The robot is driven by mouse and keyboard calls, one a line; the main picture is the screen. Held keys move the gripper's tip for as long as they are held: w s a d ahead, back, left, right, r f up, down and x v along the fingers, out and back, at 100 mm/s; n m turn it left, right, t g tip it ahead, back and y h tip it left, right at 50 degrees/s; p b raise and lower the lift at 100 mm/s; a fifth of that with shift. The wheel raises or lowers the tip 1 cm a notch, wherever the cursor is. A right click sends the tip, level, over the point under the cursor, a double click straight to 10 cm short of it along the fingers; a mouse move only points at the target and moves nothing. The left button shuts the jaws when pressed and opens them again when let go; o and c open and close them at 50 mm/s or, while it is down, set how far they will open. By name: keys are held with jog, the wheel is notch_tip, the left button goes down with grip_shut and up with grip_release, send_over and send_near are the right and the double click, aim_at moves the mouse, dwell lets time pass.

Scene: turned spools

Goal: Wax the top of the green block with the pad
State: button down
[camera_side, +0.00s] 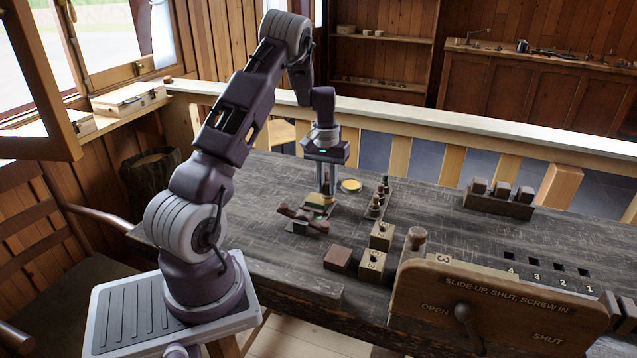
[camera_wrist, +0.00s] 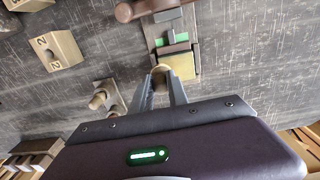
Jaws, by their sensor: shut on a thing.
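My gripper (camera_side: 326,192) points down over the bench and is shut on the pad, whose yellow edge (camera_side: 318,199) shows under the fingers. In the wrist view the fingertips (camera_wrist: 161,76) close around a small tan rounded part, with a pale yellow square (camera_wrist: 180,66) just beyond them. The green block (camera_wrist: 172,41) shows only in part, in a dark holder with a brown handle (camera_wrist: 150,8). In the side view the pad is low over this spot, beside the brown handle (camera_side: 303,218). I cannot tell whether pad and block touch.
A yellow disc (camera_side: 351,185) lies behind my gripper. A rack of small pegs (camera_side: 377,198) stands close on the right. Numbered wooden blocks (camera_side: 381,236) and a dark red block (camera_side: 337,259) stand nearer the front. A wooden panel with a lever (camera_side: 490,305) fills the front right.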

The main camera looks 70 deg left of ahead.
jog(key=shift+s+a, duration=2.2)
jog(key=shift+w+d, duration=2.2)
jog(key=shift+w+d+r, duration=0.15)
jog(key=shift+r, duration=3.9)
jog(key=shift+d+f, duration=0.1)
jog(key=shift+d, duration=0.05)
